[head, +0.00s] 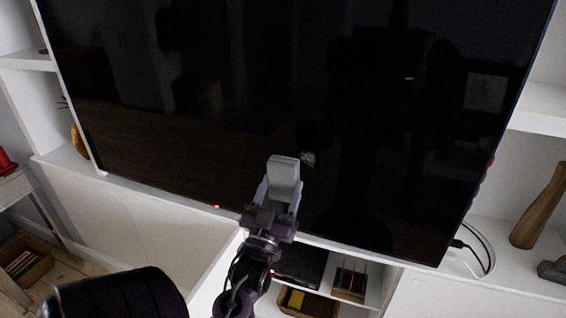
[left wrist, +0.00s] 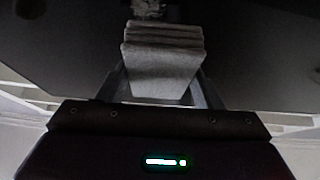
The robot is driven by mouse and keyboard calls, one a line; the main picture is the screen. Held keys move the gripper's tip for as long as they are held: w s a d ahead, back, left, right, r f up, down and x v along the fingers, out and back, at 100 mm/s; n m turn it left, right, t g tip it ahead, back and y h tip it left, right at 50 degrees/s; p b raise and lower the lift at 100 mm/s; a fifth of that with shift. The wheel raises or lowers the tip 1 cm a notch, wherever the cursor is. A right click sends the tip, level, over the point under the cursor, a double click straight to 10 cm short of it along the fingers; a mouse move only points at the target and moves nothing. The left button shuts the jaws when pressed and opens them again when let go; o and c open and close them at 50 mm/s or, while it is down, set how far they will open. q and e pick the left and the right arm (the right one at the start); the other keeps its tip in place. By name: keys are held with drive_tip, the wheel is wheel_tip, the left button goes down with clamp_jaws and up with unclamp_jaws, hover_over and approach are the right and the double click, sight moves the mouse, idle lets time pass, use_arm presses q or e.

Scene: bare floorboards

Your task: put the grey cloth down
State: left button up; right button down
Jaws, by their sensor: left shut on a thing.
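The grey cloth (head: 284,176) is a small folded block held up in front of the dark television screen. My left gripper (head: 280,192) is shut on it, with one finger on each side. In the left wrist view the folded layers of the cloth (left wrist: 163,65) show between the fingers of my left gripper (left wrist: 162,88). I cannot tell whether the cloth touches the screen. My right gripper is not in view.
A large black television (head: 290,110) fills the middle, above a white cabinet (head: 150,215). Open shelves below hold a box (head: 349,283) and a basket (head: 308,303). A wooden vase (head: 540,207) and a cable (head: 484,250) are at the right. A red object (head: 6,162) stands at the left.

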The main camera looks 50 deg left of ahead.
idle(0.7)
